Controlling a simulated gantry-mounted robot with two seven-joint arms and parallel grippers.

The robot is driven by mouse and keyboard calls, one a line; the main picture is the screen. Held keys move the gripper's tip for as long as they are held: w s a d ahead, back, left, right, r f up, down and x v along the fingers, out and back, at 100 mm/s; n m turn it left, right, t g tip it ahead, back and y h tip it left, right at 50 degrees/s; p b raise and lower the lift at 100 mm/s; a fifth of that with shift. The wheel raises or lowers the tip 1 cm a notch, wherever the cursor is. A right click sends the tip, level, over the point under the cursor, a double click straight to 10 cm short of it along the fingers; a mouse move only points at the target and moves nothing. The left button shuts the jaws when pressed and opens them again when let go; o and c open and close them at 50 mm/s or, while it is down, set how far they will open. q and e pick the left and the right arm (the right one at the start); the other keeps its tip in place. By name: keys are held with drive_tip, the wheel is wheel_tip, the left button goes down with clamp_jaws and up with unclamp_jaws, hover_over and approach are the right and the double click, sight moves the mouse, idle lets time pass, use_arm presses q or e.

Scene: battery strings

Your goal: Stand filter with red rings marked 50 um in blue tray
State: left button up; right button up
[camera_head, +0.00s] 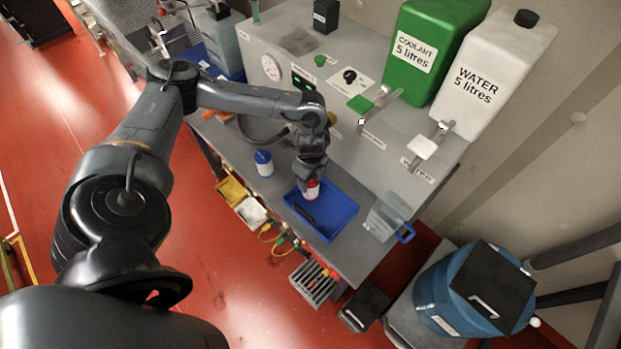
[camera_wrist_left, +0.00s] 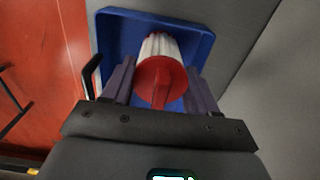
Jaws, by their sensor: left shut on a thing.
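The filter with red rings (camera_wrist_left: 160,72) has a white pleated body and a red end cap. It is between the fingers of my left gripper (camera_wrist_left: 158,92), which is shut on it. In the head view the filter (camera_head: 312,187) shows below my left gripper (camera_head: 310,178), over the blue tray (camera_head: 338,221). The tray also fills the back of the left wrist view (camera_wrist_left: 110,30). I cannot tell whether the filter touches the tray floor. Its 50 um mark is not readable. My right gripper is not in view.
A blue bottle-like item with a white label (camera_head: 263,163) stands left of the tray. A clear jug with a blue handle (camera_head: 388,215) stands to its right. Green coolant (camera_head: 424,48) and white water (camera_head: 490,75) containers stand behind. A black handle-like piece (camera_wrist_left: 91,72) is at the tray's left.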

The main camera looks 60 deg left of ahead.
use_arm(q)
drive_tip(key=shift+f+b, duration=0.3)
drive_tip(key=shift+f, duration=0.3)
drive_tip(key=o, duration=1.5)
drive_tip(key=shift+r, duration=0.15)
